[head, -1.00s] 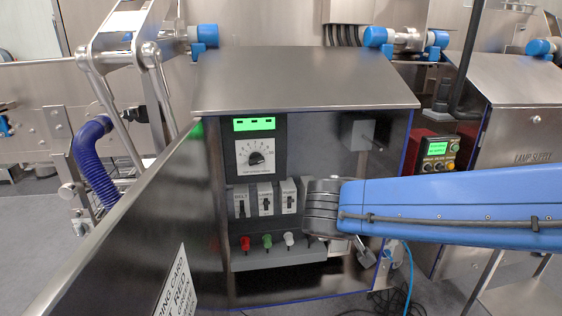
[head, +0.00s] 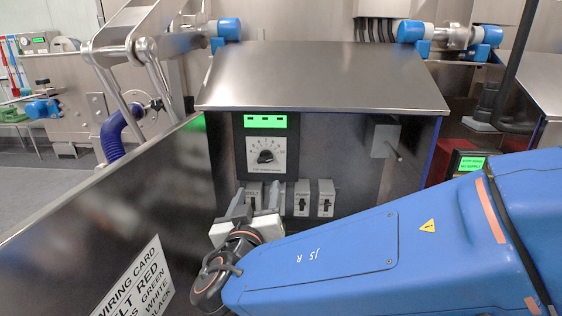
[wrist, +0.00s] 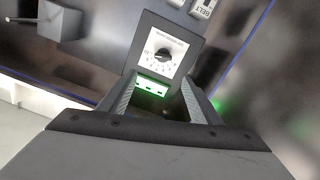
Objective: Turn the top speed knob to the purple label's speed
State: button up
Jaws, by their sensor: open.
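The black speed knob (head: 266,157) sits at the centre of a white dial plate with a number scale, on a dark panel of the steel cabinet. A lit green display (head: 266,122) is above it. The knob also shows in the wrist view (wrist: 162,55), upside down; its exact pointer setting is too small to read. My gripper (head: 256,193) is open and empty, below the dial in the head view, its fingers in front of the switch row. In the wrist view the fingers (wrist: 160,84) frame the lower part of the dial panel, apart from the knob. No purple label is visible.
Switches sit under the dial: one marked BELT (head: 254,190), others (head: 326,198) to the right, some hidden by my gripper. A grey box with a rod (head: 386,140) projects right of the dial. A wiring card (head: 138,282) is on the slanted panel at lower left.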

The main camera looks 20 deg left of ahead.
send_near(265, 159)
jog(key=x, duration=0.8)
jog(key=shift+w+a, duration=0.15)
jog(key=shift+w, duration=0.2)
jog(key=c, duration=1)
jog(key=shift+c, duration=0.2)
